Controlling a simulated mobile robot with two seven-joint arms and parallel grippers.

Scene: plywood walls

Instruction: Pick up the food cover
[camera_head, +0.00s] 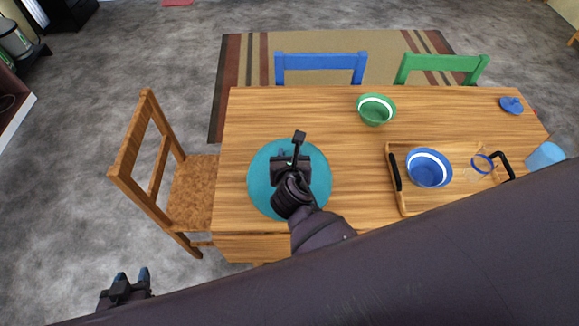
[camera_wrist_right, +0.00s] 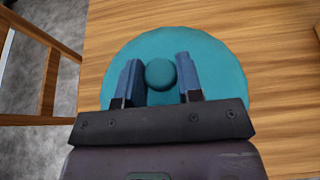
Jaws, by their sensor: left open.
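The food cover (camera_head: 262,193) is a round teal dome on the left part of the wooden table. Its round knob (camera_wrist_right: 160,74) shows in the right wrist view. My right gripper (camera_head: 289,154) is over the cover and hides much of it in the head view. In the right wrist view, its two blue fingers (camera_wrist_right: 158,88) are apart, one on each side of the knob, with no clear grip on it. My left gripper (camera_head: 131,277) is open and empty at the lower left, away from the table. What lies under the cover is hidden.
A wooden tray (camera_head: 408,205) with a blue bowl (camera_head: 429,168) stands to the right. A green bowl (camera_head: 376,110), a blue lid (camera_head: 511,105) and a light blue cup (camera_head: 544,156) are also on the table. A wooden chair (camera_head: 190,190) stands at the left.

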